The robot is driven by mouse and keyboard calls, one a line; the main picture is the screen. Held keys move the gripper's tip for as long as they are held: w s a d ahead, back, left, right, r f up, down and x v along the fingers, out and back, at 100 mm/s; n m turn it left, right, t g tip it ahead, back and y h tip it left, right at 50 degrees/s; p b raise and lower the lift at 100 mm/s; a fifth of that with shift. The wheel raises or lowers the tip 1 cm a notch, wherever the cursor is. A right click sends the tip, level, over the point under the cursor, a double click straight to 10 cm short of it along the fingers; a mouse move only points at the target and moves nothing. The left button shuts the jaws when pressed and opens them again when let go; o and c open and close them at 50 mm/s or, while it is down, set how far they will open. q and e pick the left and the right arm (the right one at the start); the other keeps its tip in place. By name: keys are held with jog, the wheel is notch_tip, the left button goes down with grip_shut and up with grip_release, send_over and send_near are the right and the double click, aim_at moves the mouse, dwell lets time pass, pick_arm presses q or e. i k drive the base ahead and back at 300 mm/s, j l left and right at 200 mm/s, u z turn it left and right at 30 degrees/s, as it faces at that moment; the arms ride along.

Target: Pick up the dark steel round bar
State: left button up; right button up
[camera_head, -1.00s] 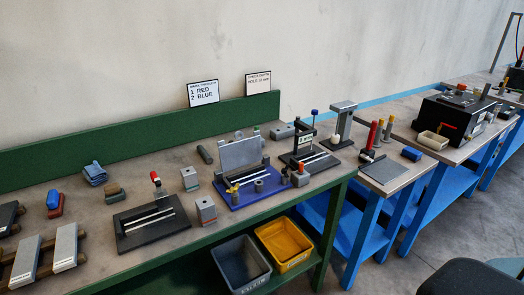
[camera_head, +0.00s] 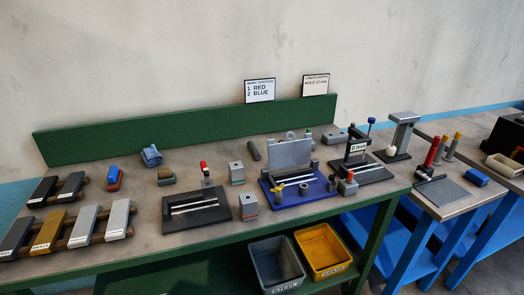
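A short dark grey round bar (camera_head: 254,150) lies near the back of the green workbench (camera_head: 180,137), left of the upright grey plate on the blue fixture (camera_head: 300,192). It looks like the dark steel round bar, but it is small here and its material cannot be made out for certain. Nothing touches it that I can see. Neither of my grippers shows in the head view.
Flat labelled bars (camera_head: 82,226) lie on a rack at the left. Grey (camera_head: 276,264) and yellow (camera_head: 323,250) bins sit below the front edge.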

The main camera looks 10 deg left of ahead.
aim_at(254, 151)
jog(key=i+j, duration=0.2)
jog(key=j, duration=0.2)
jog(key=i+j, duration=0.45)
jog(key=j, duration=0.3)
jog(key=i+l+u, duration=0.1)
jog(key=l, duration=0.3)
jog(key=i+l+u, duration=0.1)
jog(key=i+l, duration=0.15)
jog(key=l, duration=0.2)
jog(key=i+l+u, duration=0.1)
jog(key=l, duration=0.3)
jog(key=i+l+u, duration=0.1)
jog(key=l, duration=0.35)
jog(key=i+l+u, duration=0.1)
jog(key=l, duration=0.35)
jog(key=i+l+u, duration=0.1)
jog(key=l, duration=0.35)
jog(key=k+j+u, duration=0.1)
jog(key=j, duration=0.3)
jog(key=k+j+u, duration=0.1)
jog(key=j, duration=0.35)
